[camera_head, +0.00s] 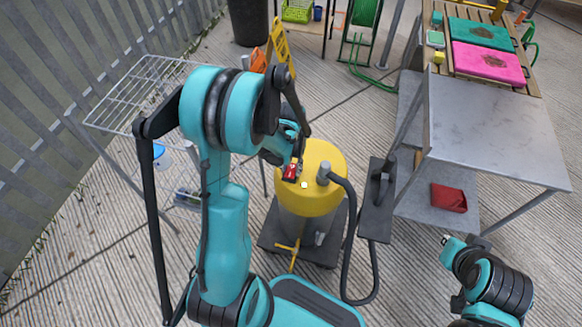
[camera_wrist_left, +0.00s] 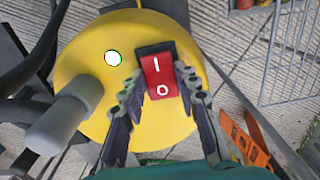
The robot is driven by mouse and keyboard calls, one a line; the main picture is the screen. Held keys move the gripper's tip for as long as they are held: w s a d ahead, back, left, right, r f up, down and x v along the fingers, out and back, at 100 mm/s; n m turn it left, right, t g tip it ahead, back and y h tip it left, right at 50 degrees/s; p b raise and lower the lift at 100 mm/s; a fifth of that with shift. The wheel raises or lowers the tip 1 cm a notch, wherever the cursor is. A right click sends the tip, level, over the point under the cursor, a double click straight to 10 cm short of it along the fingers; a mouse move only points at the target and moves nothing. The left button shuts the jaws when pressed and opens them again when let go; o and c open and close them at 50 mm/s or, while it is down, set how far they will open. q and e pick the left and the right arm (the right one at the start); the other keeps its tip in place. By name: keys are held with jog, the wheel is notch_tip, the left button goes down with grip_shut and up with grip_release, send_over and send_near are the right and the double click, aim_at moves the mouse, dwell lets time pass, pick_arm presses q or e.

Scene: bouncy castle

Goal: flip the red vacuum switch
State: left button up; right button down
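The red vacuum switch (camera_head: 289,173) sits in a black frame on top of the yellow vacuum head (camera_head: 323,193). In the left wrist view the red rocker (camera_wrist_left: 158,77) shows a white "I" at the top and "O" below. I cannot tell which side is pressed. My left gripper (camera_wrist_left: 162,84) is open above the vacuum, its fingertips on either side of the switch's lower part. I cannot tell whether they touch it. It also shows in the head view (camera_head: 294,162). My right arm is at the lower right; its gripper (camera_head: 455,249) is small and unclear.
A black hose (camera_head: 352,235) and dark floor nozzle (camera_head: 377,205) stand right of the vacuum. A wire rack (camera_head: 140,90) stands left and a yellow sign (camera_head: 281,45) behind.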

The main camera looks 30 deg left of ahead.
pick_arm(q)
jog(key=g, duration=0.1)
jog(key=w+g+b, duration=0.1)
jog(key=g, duration=0.1)
jog(key=shift+a+f+h, duration=0.1)
jog(key=shift+f+h, duration=0.1)
jog(key=shift+h, duration=0.2)
jog(key=shift+g+b, duration=0.45)
jog(key=shift+g, duration=0.45)
jog(key=shift+r, duration=0.1)
jog(key=o, duration=1.2)
jog(key=shift+c, duration=0.2)
jog(key=v, duration=1.2)
jog(key=shift+a, duration=0.2)
